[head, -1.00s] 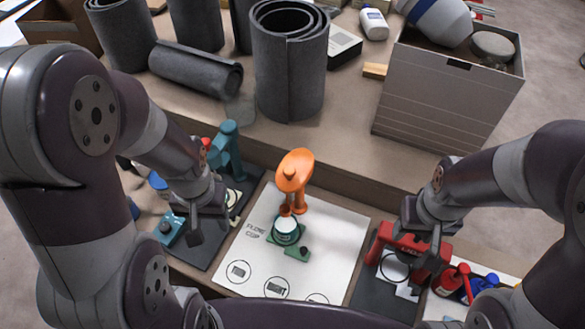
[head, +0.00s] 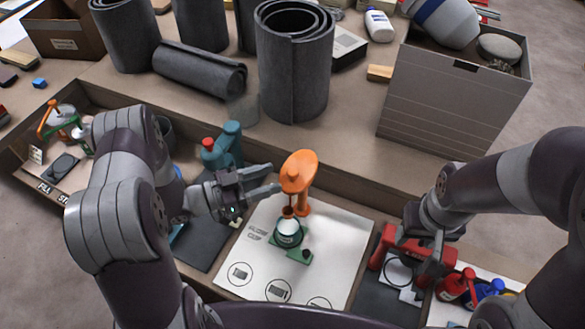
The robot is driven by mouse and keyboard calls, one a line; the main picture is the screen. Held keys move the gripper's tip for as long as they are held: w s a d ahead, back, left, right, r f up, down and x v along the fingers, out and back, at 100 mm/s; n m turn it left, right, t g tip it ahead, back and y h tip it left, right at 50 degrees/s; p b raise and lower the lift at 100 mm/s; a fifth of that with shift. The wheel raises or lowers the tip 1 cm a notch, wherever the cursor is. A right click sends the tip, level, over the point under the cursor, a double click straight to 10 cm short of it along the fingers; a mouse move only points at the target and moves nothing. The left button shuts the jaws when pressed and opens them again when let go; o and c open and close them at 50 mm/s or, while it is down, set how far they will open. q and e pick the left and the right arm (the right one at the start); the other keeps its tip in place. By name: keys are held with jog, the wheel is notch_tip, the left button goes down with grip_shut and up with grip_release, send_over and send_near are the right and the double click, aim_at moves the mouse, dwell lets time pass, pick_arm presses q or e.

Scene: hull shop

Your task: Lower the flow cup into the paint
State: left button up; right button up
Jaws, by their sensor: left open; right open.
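An orange stand (head: 300,180) rises from the white board marked with flow cup lettering (head: 325,262). A small brown-orange cup (head: 288,211), apparently the flow cup, hangs under the stand's head. It is just above a small paint tin (head: 288,233) with a pale top on a green base; I cannot tell whether they touch. My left gripper (head: 273,179) is open and empty, its fingers pointing right, just left of the orange head. My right gripper (head: 414,262) is open, pointing down in front of a red frame (head: 395,240), away from the cup.
A teal device (head: 222,145) stands behind my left gripper. Red (head: 450,290) and blue bottles are at the right. Grey rolls (head: 292,70) and a grey box (head: 450,100) stand on the raised bench behind. The front of the white board is clear.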

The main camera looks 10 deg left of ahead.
aim_at(293, 171)
pick_arm(q)
jog(key=x, duration=0.7)
jog(key=shift+f+p, duration=0.1)
jog(key=shift+p, duration=0.25)
jog(key=shift+a, duration=0.1)
grip_shut()
